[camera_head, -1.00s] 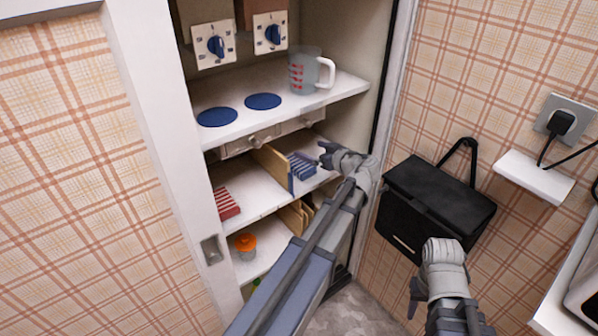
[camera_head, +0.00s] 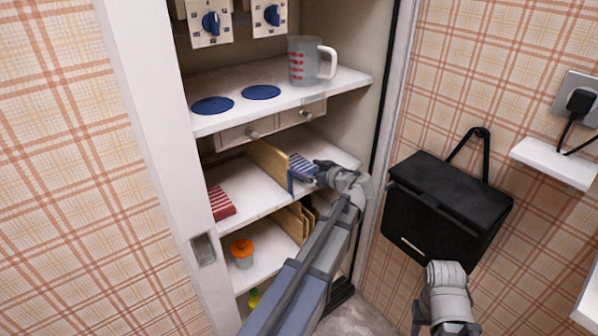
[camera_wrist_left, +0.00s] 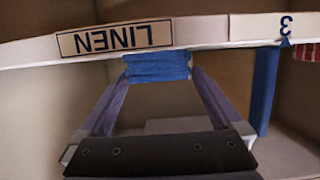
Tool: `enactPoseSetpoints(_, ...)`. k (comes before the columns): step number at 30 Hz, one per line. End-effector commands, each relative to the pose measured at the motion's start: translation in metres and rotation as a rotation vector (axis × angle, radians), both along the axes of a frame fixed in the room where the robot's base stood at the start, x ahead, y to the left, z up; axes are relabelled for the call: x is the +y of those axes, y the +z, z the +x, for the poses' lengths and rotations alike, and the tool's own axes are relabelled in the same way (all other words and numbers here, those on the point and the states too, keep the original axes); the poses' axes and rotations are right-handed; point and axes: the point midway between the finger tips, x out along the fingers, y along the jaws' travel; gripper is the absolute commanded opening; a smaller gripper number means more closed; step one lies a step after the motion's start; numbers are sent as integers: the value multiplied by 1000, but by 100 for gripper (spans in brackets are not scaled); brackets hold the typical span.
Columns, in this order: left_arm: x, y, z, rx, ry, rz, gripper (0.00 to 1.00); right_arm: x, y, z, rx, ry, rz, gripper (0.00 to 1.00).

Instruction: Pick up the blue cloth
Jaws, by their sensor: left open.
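The blue cloth (camera_head: 301,162) is a folded, blue-and-white striped stack on the middle cupboard shelf, right of a wooden divider. My left gripper (camera_head: 308,174) is open at the front of this stack, its fingers reaching in over the shelf. In the left wrist view, the cloth (camera_wrist_left: 157,68) shows between the far ends of the two spread fingers, just below the LINEN label. I cannot tell whether the fingers touch it. My right gripper (camera_head: 420,316) is low at the right, away from the cupboard, and its jaws are not clear.
A wooden divider (camera_head: 268,160) stands close left of the cloth, with a red striped cloth (camera_head: 221,203) beyond it. Drawers (camera_head: 250,133) and a shelf with a measuring jug (camera_head: 304,61) are above. A black bag (camera_head: 445,205) hangs on the right wall.

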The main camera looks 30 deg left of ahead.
Motion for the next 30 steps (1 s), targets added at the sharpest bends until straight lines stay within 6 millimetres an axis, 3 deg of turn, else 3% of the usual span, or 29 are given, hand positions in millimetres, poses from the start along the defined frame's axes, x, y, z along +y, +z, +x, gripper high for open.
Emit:
enactPoseSetpoints(5,5,-2,2,0,1,0,100,0,-2,0,0,0,0,42)
enactPoseSetpoints(15,43,-15,18,0,1,0,100,-1,-15,0,-1,1,-3,42)
enactPoseSetpoints(22,44,-14,18,1,0,0,100,-1,-14,0,-1,1,-3,42)
enactPoseSetpoints(30,44,-14,18,1,0,0,70,-1,-14,0,-1,1,-3,42)
